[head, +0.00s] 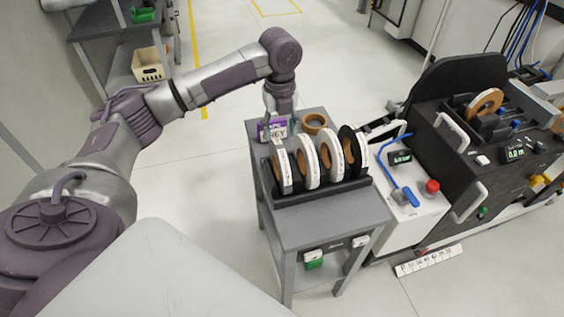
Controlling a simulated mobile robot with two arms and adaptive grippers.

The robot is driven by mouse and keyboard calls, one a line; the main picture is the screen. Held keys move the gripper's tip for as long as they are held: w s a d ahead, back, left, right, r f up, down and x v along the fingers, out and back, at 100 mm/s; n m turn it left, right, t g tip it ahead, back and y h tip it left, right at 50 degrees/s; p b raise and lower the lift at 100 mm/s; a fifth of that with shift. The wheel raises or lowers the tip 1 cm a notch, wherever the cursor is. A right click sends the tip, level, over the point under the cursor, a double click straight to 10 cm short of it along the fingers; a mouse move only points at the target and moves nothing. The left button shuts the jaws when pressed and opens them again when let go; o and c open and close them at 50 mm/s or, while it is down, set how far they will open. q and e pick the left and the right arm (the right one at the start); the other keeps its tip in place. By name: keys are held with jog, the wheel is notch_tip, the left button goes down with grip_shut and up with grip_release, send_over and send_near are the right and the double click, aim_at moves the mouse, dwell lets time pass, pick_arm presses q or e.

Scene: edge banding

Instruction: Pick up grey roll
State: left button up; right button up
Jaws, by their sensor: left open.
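Several edge-band rolls stand upright in a dark rack (328,187) on a small grey cart. My left gripper (279,145) points down at the top of this leftmost roll, by the sign. It is open; its fingers are small and partly merge with the roll and sign, so contact is unclear. My right gripper is out of view.
Two white rolls (306,161) and a black-edged roll (355,149) stand close to the right in the rack. A brown ring (314,123) lies behind them. The cart top (340,213) is bare in front. A dark edge-banding machine (455,143) stands at right.

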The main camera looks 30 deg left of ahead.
aim_at(280, 147)
pick_arm(q)
notch_tip(280, 147, down, 3)
jog(key=shift+a+f, duration=0.1)
notch_tip(280, 147, down, 3)
jog(key=shift+f+p, duration=0.1)
jog(key=shift+p, duration=0.6)
notch_tip(280, 147, down, 2)
jog(key=shift+s+f, duration=0.15)
jog(key=shift+f+p, duration=0.3)
jog(key=shift+f, duration=0.25)
jog(key=c, duration=0.8)
grip_shut()
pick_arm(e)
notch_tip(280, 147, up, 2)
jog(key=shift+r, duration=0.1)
pick_arm(q)
jog(key=shift+r, duration=0.1)
